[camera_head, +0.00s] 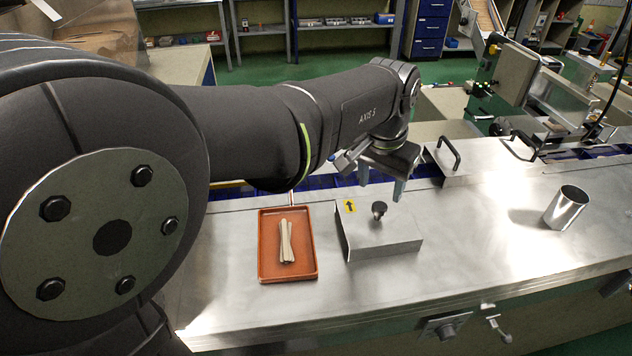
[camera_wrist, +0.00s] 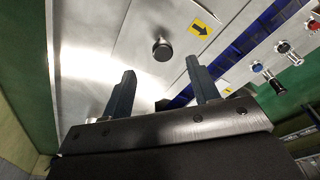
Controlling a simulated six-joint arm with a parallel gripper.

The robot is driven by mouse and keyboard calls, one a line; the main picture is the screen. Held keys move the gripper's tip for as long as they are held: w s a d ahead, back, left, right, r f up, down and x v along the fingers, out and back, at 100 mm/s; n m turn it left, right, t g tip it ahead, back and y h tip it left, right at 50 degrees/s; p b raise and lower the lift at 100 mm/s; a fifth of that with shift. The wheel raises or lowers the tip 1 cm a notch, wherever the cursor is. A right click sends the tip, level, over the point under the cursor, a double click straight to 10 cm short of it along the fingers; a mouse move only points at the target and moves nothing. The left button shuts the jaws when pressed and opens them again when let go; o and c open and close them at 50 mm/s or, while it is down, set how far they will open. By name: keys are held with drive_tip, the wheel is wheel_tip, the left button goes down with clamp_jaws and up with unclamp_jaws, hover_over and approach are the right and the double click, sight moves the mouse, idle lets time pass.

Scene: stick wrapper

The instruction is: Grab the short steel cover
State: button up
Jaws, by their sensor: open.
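The short steel cover (camera_head: 385,240) is a low box on the steel counter, right of the tray. It has a dark round knob (camera_head: 379,209) on top and a yellow arrow sticker (camera_head: 349,206) near its back left corner. My gripper (camera_head: 381,185) is above and slightly behind the knob, apart from it, with its fingers spread and nothing between them. In the wrist view, the knob (camera_wrist: 162,48) shows just beyond the gap between the fingertips (camera_wrist: 160,68), and the arrow sticker (camera_wrist: 204,30) is at its upper right.
A red-brown tray (camera_head: 264,262) holding several pale sticks (camera_head: 286,240) lies left of the cover. A metal cup (camera_head: 567,208) stands at the right. Steel covers with dark handles (camera_head: 449,153) stand behind, beside a blue conveyor strip. The counter between cover and cup is clear.

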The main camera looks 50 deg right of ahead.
sight(380, 205)
drive_tip(key=f, duration=0.4)
drive_tip(key=shift+d, duration=0.35)
drive_tip(key=f, duration=0.1)
drive_tip(key=d+f, duration=0.1)
drive_tip(key=f, duration=0.1)
drive_tip(key=d+f, duration=0.1)
drive_tip(key=f, duration=0.1)
drive_tip(key=shift+a, duration=0.1)
drive_tip(key=shift+r, duration=0.1)
clamp_jaws()
